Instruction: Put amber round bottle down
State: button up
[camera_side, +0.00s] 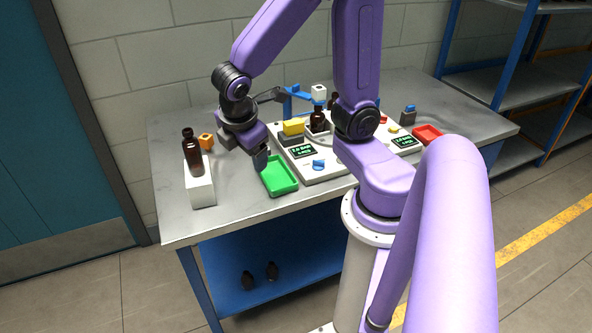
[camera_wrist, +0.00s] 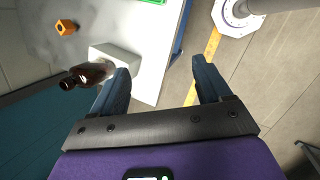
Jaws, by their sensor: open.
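An amber round bottle (camera_side: 193,157) with a dark cap stands upright on a white block (camera_side: 202,188) at the left end of the table. In the wrist view the bottle (camera_wrist: 92,74) lies left of the fingers, with the white block (camera_wrist: 112,55) beside it. My gripper (camera_side: 261,160) is apart from the bottle, to its right, near the green tray. In the wrist view my gripper's fingers (camera_wrist: 162,80) are spread wide with nothing between them.
A green tray (camera_side: 279,189) lies near the table's front edge. An orange block (camera_side: 206,141) sits behind the white block. A white station (camera_side: 325,165) with another amber bottle (camera_side: 318,122) fills the middle. A red tray (camera_side: 427,134) is at right.

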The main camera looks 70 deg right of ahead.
jog(key=s+a+r+y, duration=0.1)
jog(key=s+a+y, duration=0.1)
jog(key=s, duration=0.4)
jog(key=s+a+g+y, duration=0.1)
jog(key=s+a+y, duration=0.1)
jog(key=s, duration=0.5)
jog(key=shift+a+r+m+g, duration=0.3)
jog(key=shift+a+r+m, duration=0.05)
jog(key=shift+a+m, duration=0.05)
jog(key=shift+w, duration=0.1)
